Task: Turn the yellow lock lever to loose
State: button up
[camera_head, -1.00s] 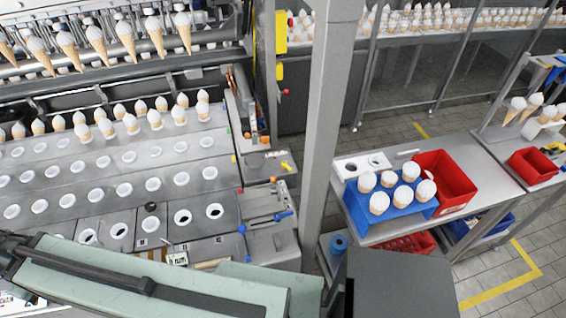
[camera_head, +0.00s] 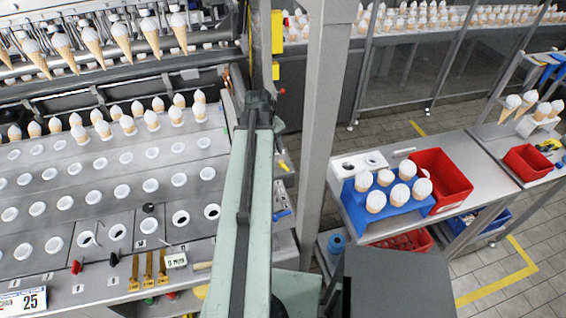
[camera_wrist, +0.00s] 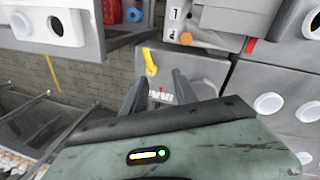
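The yellow lock lever (camera_wrist: 150,62) stands out from a grey metal panel in the wrist view, just ahead of my gripper. Its small yellow end also shows in the head view (camera_head: 284,166), just right of my arm, which hides part of the panel around it. My gripper (camera_wrist: 160,77) has its two dark fingers spread with a gap between them. Nothing is held, and the lever appears beyond the fingertips, apart from them. Small red and white markings (camera_wrist: 160,95) on the panel show between the fingers; I cannot read them.
A blue handle (camera_head: 282,213) sits on the machine right of my arm. A grey post (camera_head: 322,130) stands farther right. Beyond it is a table with a blue cone holder (camera_head: 360,207) and a red bin (camera_head: 448,190). Left is the machine's cone plate (camera_head: 100,185).

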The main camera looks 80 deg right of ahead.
aim_at(284, 166)
jog(key=s+f+b, duration=0.1)
jog(key=f+b, duration=0.1)
jog(key=s+d+f+b, duration=0.1)
jog(key=f+b, duration=0.2)
jog(key=s+f+b, duration=0.1)
jog(key=f+b, duration=0.1)
jog(key=b, duration=0.1)
jog(key=shift+s+d+f, duration=0.25)
jog(key=shift+f, duration=0.15)
jog(key=shift+r, duration=0.1)
grip_shut()
